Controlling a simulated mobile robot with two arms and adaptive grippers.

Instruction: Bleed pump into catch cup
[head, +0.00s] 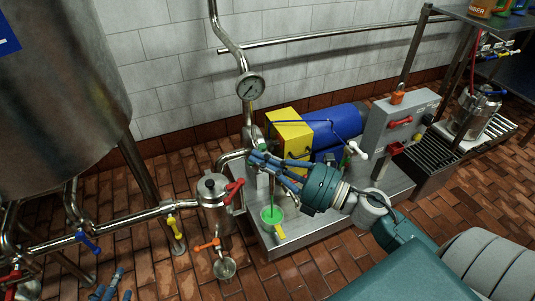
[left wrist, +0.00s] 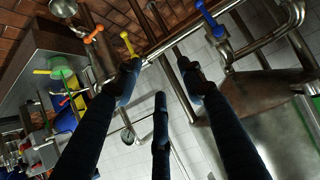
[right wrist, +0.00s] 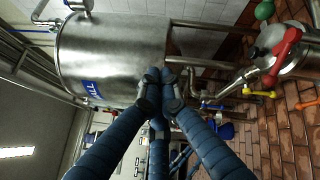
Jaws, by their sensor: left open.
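The pump (head: 325,135) has a yellow guard and a blue motor on a steel skid. The catch cup (head: 271,215), green inside with a yellow handle, stands on the skid near the pump's front. A thin green stream runs down into it. It also shows in the left wrist view (left wrist: 63,73). My right gripper (head: 254,157) is at the pump's front pipe, above the cup. Its fingertips are drawn together in the right wrist view (right wrist: 161,88); anything between them is hidden. My left gripper (head: 110,284) is open and empty at the lower left, well away from the cup.
A large steel tank (head: 60,85) stands at the left, with pipes carrying a blue valve handle (head: 88,242) and a yellow one (head: 172,225). A steel strainer (head: 214,195) has red and orange handles. A grey control box (head: 398,122) stands right of the pump.

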